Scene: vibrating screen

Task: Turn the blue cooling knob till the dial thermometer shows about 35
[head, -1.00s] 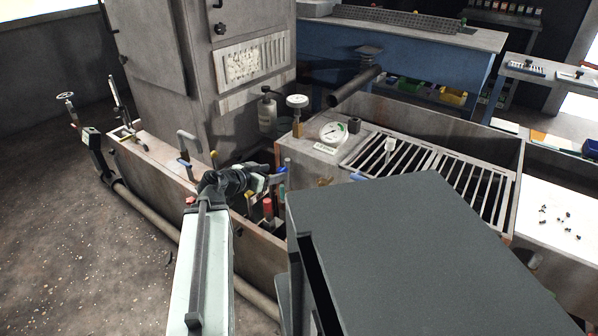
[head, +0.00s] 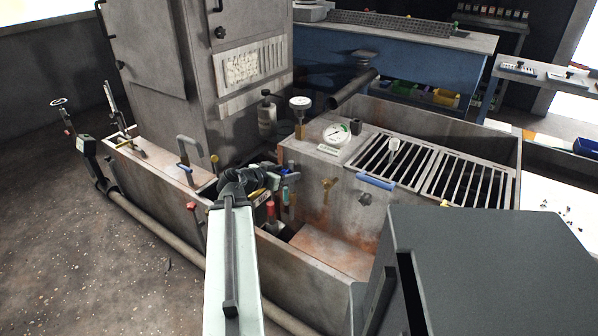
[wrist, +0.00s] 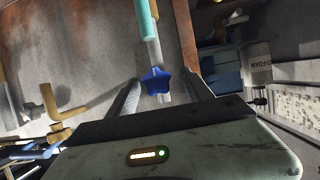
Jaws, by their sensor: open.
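In the wrist view, a blue star-shaped knob (wrist: 155,80) sits between the two fingers of my gripper (wrist: 158,88). The fingers are open on either side of it; whether either touches it I cannot tell. In the head view, my gripper (head: 276,180) is at the near end of the machine, and the blue knob is hard to make out among the small handles there. A round white dial with a green mark (head: 337,134) lies on top of the machine; its needle is too small to read. Another small gauge (head: 300,103) stands behind it.
A teal handle (wrist: 148,20) rises just beyond the knob, and brass valve parts (wrist: 60,118) are at the left. In the head view, a red-topped bottle (head: 271,215) stands below my gripper. A slotted screen deck (head: 425,165) lies to the right.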

